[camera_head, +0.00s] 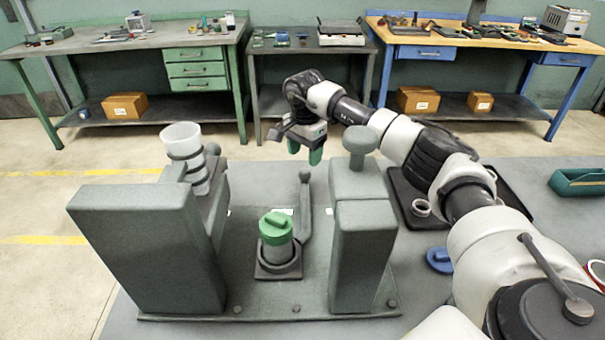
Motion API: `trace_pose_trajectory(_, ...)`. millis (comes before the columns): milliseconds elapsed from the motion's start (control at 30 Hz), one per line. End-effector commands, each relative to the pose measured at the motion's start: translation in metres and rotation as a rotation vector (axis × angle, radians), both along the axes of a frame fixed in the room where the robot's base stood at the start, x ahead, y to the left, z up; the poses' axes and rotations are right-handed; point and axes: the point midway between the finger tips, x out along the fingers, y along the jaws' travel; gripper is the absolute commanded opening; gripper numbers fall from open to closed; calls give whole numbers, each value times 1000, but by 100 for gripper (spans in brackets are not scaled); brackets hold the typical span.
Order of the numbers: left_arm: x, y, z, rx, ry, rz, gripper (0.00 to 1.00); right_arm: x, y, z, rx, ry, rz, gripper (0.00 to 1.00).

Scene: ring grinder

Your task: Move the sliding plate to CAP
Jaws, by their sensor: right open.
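The grey ring grinder has a flat base plate (215,300) with a tall block on each side. Between the blocks, a small dark square plate (262,276), which looks like the sliding plate, carries a grey cylinder with a green cap (276,224). A lever with a ball knob (306,177) stands upright just behind it. Small white labels lie on the base behind the cylinder, too small to read. My right gripper (305,156) is open and empty, green fingertips down, beyond the lever and apart from it. My left gripper is out of view.
A knob (360,141) tops the right block (362,250). My right arm passes over a black tray (403,185). A blue part (438,260) and a green box (580,183) lie to the right.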

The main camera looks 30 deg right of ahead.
Motion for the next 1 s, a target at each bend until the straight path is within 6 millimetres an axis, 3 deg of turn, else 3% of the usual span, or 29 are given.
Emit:
trace_pose_trajectory(100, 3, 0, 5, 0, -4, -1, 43, -1, 0, -24, 1, 5, -1, 62)
trace_pose_trajectory(333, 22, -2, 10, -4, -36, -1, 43, 0, 1, -60, 1, 2, -1, 62)
trace_pose_trajectory(500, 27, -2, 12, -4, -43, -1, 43, 0, 0, -71, 1, 0, 0, 62)
trace_pose_trajectory(767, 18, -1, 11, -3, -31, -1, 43, 0, 0, -72, 1, 0, 0, 62)
trace_pose_trajectory(1000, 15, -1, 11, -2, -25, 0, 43, 0, 0, -72, 1, 0, 0, 28)
